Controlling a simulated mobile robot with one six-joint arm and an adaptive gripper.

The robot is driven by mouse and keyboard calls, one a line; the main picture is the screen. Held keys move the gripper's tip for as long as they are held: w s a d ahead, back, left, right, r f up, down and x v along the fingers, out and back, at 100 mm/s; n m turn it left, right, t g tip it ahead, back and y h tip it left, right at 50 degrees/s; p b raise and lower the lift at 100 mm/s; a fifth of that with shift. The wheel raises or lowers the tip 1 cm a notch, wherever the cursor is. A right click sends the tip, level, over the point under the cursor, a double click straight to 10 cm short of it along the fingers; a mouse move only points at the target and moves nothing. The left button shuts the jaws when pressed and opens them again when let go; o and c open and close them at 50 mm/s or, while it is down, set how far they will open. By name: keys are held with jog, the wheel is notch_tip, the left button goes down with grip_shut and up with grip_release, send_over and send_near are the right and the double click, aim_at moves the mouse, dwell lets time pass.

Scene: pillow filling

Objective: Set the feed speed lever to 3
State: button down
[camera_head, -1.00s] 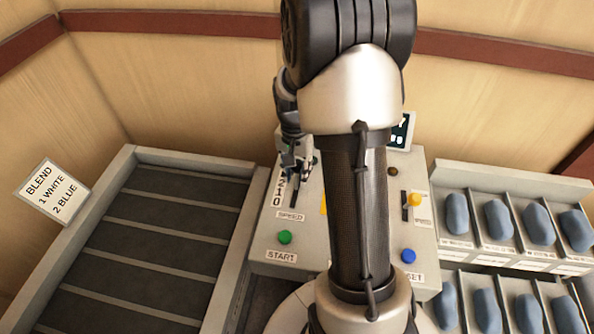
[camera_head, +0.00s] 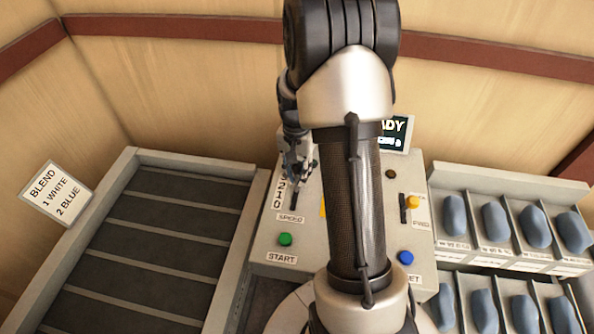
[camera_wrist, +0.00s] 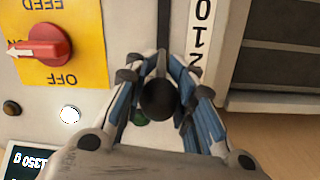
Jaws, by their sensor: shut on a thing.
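The feed speed lever is at the left of the grey control panel (camera_head: 316,238). Its slot runs beside a number strip (camera_head: 277,192), above the SPEED label. My gripper (camera_head: 298,172) is at the far end of that slot in the head view. In the wrist view my gripper (camera_wrist: 160,85) is shut around the lever's dark round knob (camera_wrist: 158,99). The number strip (camera_wrist: 201,35) shows 0, 1 and 2 there, and the knob appears past the 2. A finger hides the rest of the strip, so the exact setting cannot be read.
A yellow-knobbed lever (camera_head: 412,202), green START button (camera_head: 285,239) and blue button (camera_head: 406,257) are on the panel. A red switch (camera_wrist: 40,45) on a yellow plate is beside my gripper. A READY screen (camera_head: 395,134) stands behind. Bins with blue pieces (camera_head: 495,222) are right.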

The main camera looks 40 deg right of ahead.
jog(key=shift+w+d+f+g+y+p, duration=0.1)
jog(key=shift+w+d+g+y+p, duration=0.55)
jog(key=shift+p, duration=0.4)
jog(key=shift+w+d+f, duration=0.2)
jog(key=shift+d+f, duration=0.05)
jog(key=shift+f, duration=0.1)
jog(key=c, duration=1.3)
grip_release()
jog(key=v, duration=1.2)
jog(key=shift+s+f, duration=0.1)
jog(key=shift+s, duration=0.05)
